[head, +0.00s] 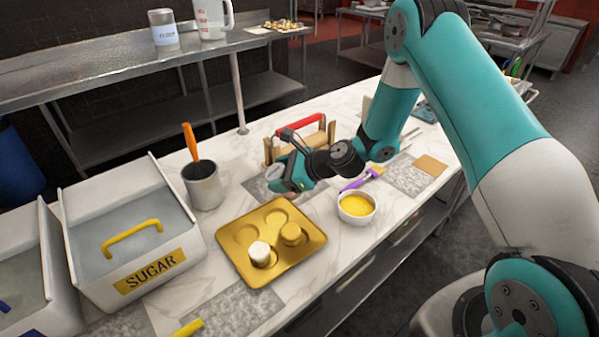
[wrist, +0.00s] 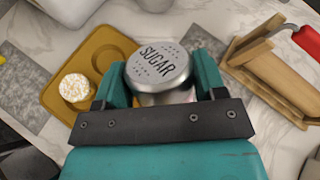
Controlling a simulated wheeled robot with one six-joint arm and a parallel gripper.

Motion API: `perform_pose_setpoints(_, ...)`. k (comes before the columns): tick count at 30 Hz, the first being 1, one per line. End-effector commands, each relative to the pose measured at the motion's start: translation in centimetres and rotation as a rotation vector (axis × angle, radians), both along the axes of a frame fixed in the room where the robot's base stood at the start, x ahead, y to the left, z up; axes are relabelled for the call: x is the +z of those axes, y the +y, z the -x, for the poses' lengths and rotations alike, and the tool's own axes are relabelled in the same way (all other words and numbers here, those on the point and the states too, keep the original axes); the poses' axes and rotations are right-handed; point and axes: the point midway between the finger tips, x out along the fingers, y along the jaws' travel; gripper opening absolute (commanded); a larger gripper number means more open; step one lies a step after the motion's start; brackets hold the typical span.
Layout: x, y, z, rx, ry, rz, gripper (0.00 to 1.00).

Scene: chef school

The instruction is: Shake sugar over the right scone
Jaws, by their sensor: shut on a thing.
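The sugar shaker (wrist: 160,66) is a metal can with a holed lid marked SUGAR. In the wrist view it sits between the two teal fingers of my gripper (wrist: 163,88), which is shut on it, lid facing the camera. In the head view my gripper (head: 284,181) is beyond the far edge of the gold tray (head: 236,262). Two scones stand in the tray's wells: the left scone (head: 260,253) has a white top, and the right scone (head: 291,233) is plain golden. The wrist view shows the white-topped scone (wrist: 75,88); the right scone is mostly hidden there.
A bowl of yellow liquid (head: 356,207) and a purple-handled brush (head: 358,182) lie right of the tray. A wooden rack (head: 276,152) with a red handle stands behind my gripper. A metal pot (head: 203,186) and a SUGAR bin (head: 133,250) stand to the left.

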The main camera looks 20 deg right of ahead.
Motion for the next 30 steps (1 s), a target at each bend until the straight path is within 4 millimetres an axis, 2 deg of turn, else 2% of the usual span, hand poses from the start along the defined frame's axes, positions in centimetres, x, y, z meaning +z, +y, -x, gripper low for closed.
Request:
perform_pose_setpoints(1, 1.1, -0.4, 1.3, 0.096, 0.008, 0.067, 0.36)
perform_pose_setpoints(4, 1.3, -1.2, 4.2, 0.290, 0.004, 0.196, 0.36)
perform_pose_setpoints(6, 1.2, -1.6, 5.7, 0.377, -0.007, 0.253, 0.36)
perform_pose_setpoints(9, 1.1, -2.1, 6.9, 0.447, -0.020, 0.298, 0.36)
perform_pose_setpoints(20, 0.0, -2.2, 7.3, 0.467, -0.042, 0.480, 0.36)
perform_pose_setpoints(30, -2.3, -2.0, 7.3, 0.450, -0.078, 0.897, 0.36)
